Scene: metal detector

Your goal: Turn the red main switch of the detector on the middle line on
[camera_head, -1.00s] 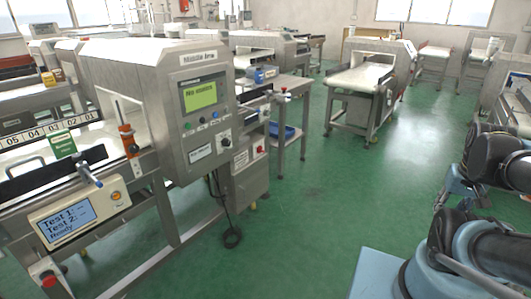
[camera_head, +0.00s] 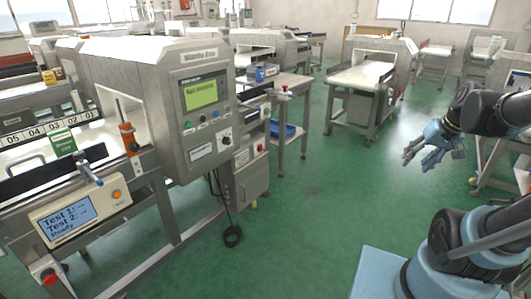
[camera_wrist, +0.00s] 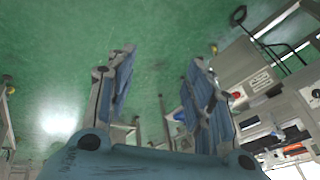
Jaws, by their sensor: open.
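The nearest grey metal detector (camera_head: 165,75) stands at the left of the head view, with a name plate (camera_head: 198,54) whose small text is blurred. Its panel has a lit green screen (camera_head: 200,95), small coloured buttons and a dark rotary knob (camera_head: 225,139). A small red switch (camera_head: 261,147) sits on the grey cabinet (camera_head: 250,177) below; its setting is too small to tell. In the wrist view, a red spot (camera_wrist: 236,95) shows on the tilted cabinet. My gripper (camera_head: 426,160) is open and empty, above the floor, well right of the detector.
A control box (camera_head: 80,212) and a red button (camera_head: 48,277) are on the detector's conveyor, near left. A black cable loop (camera_head: 233,235) lies on the floor. Another detector line (camera_head: 370,75) stands behind. The green floor (camera_head: 315,200) between is clear.

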